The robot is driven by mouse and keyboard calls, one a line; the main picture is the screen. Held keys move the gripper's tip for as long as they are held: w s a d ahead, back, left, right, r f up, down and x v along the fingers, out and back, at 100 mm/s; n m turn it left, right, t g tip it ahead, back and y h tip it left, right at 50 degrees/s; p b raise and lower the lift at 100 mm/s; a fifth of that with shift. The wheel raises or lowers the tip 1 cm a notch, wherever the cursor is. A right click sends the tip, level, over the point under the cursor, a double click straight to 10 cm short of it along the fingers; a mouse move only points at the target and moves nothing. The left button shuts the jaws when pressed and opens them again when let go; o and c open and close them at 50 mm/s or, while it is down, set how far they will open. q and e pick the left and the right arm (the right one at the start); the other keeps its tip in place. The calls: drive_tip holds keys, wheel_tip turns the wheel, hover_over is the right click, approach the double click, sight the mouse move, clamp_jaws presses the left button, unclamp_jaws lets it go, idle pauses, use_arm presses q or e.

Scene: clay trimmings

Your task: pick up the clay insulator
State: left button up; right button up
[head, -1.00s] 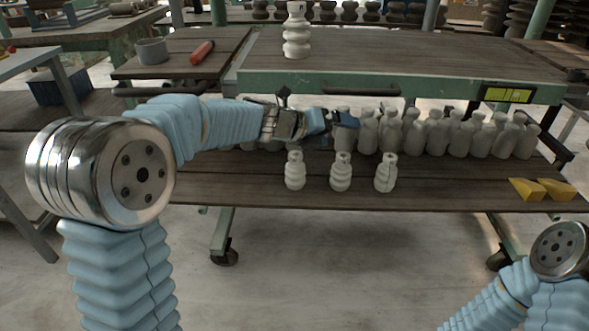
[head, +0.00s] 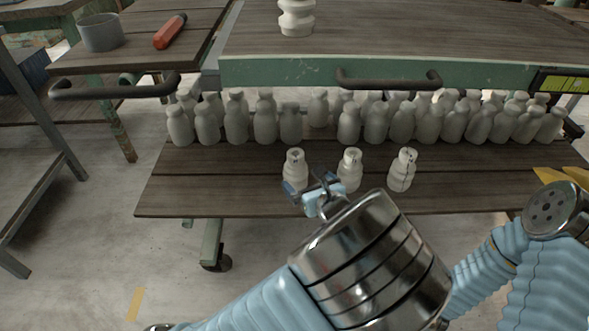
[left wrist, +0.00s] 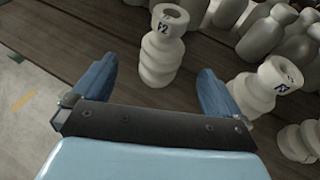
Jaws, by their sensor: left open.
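Three small pale ribbed clay insulators stand upright in a row on the lower shelf: a left one (head: 294,165), a middle one (head: 350,165) and a right one (head: 402,168). A larger white insulator (head: 296,18) stands on the upper tabletop. My left gripper (head: 314,186) is open and empty, in front of the left insulator. In the left wrist view, its blue fingers (left wrist: 152,88) are spread wide. One insulator with dark lettering (left wrist: 161,55) stands just beyond the gap between them, and a second lettered one (left wrist: 262,88) is beside the right finger. My right gripper is not seen.
Several pale clay bottles (head: 264,118) crowd the back of the lower shelf (head: 215,190). The upper table's edge and handle (head: 388,82) overhang them. Yellow wedges (head: 562,178) lie at the right. A grey cup (head: 100,33) and red tool (head: 170,31) are upper left.

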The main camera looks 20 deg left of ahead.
sight(299, 175)
use_arm(q)
drive_tip(key=x, duration=0.8)
drive_tip(key=b+x, duration=0.1)
drive_tip(key=x, duration=0.1)
drive_tip(key=shift+w+a+r, duration=0.1)
drive_tip(key=shift+w+r, duration=0.15)
drive_tip(key=shift+w, duration=0.3)
drive_tip(key=shift+c, duration=0.5)
drive_tip(key=c, duration=1.2)
drive_tip(key=shift+c, duration=0.7)
drive_tip(key=shift+r, duration=0.1)
